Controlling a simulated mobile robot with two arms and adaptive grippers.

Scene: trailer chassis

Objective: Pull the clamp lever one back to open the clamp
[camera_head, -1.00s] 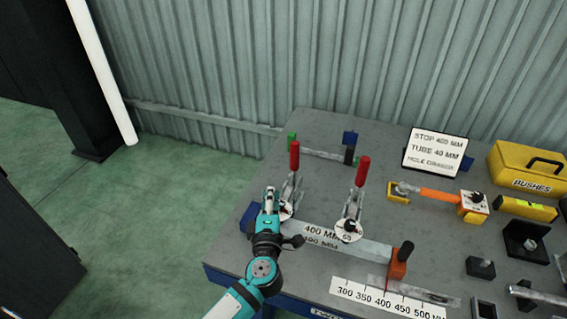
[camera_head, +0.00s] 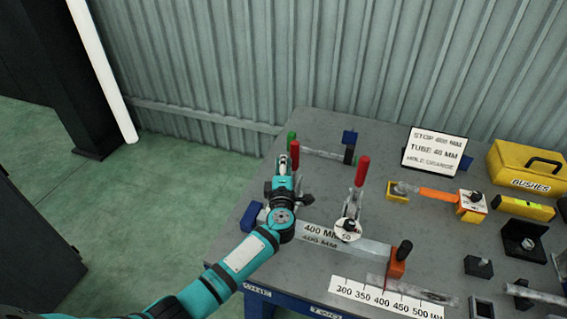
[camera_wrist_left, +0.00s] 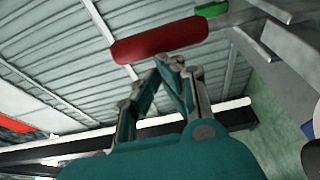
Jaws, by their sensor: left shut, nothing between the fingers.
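Two toggle clamps with upright red lever handles stand on the grey bench. The left red lever handle (camera_head: 294,154) is right beside my left gripper (camera_head: 283,160); the gripper and arm hide most of that clamp's body. In the left wrist view this red handle (camera_wrist_left: 160,41) crosses just beyond the shut, empty fingertips (camera_wrist_left: 171,62). Whether they touch it I cannot tell. The right red lever handle (camera_head: 362,170) stands upright above its clamp (camera_head: 349,212), clear of the gripper. My right gripper is not in view.
A tube (camera_head: 345,239) marked 400 MM lies below the clamps, with an orange stop (camera_head: 398,263) at its right end. A ruler plate (camera_head: 385,299) lies in front. A sign (camera_head: 436,152) and yellow box (camera_head: 528,168) stand at back right.

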